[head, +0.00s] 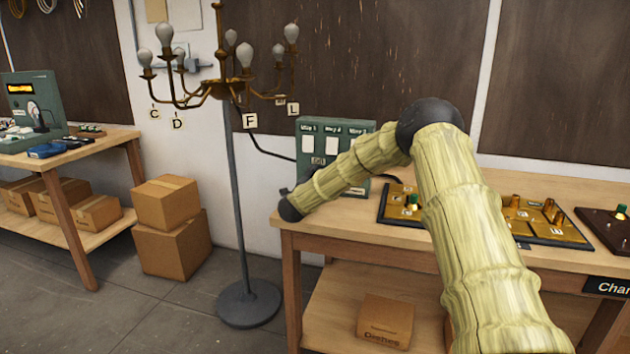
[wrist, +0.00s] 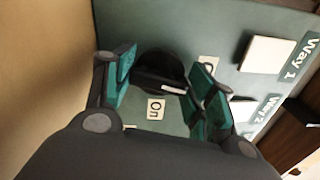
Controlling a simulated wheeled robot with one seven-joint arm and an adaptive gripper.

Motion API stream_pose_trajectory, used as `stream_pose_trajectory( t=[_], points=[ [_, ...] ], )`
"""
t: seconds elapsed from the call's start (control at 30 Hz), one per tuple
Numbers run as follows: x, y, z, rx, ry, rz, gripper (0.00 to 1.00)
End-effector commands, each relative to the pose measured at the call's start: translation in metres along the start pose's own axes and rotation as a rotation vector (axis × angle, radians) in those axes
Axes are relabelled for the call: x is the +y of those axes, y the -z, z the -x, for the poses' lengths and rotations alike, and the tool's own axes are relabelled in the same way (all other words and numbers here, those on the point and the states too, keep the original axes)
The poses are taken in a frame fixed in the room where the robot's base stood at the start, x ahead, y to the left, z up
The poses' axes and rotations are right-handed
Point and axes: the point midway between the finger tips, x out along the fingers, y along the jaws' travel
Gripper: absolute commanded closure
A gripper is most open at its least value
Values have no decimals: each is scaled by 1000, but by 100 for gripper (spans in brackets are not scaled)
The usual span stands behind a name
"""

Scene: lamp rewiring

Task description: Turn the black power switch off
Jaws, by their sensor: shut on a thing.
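The black power switch (wrist: 152,66) is a round black knob with a white mark, on a green panel in the wrist view. An "On" label (wrist: 156,108) sits beside it; another label near the right finger is partly covered. My gripper (wrist: 164,76) has its teal-padded fingers on either side of the knob and is shut on it. In the head view the green control box (head: 308,126) stands at the back of the right workbench, partly behind my forearm. The switch cannot be made out there, and my fingers are hidden.
White way switches (wrist: 268,53) sit right of the knob in the wrist view. A brass chandelier on a stand (head: 243,240) is left of the right workbench (head: 400,248). Brass-coloured boards (head: 555,232) lie on that bench. Cardboard boxes (head: 170,245) stand on the floor.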

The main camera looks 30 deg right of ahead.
Motion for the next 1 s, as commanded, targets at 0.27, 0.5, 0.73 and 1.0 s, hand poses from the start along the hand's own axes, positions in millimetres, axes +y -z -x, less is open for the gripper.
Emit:
stream_pose_trajectory(
  t=[0.27, 0.5, 0.73, 1.0],
  points=[
    [1, -1, 1, -2, -1, 151, 69],
    [2, -1, 1, -2, -2, 208, 69],
    [3, -1, 1, -2, -2, 219, 69],
    [3, -1, 1, -2, -3, 219, 39]
  ],
)
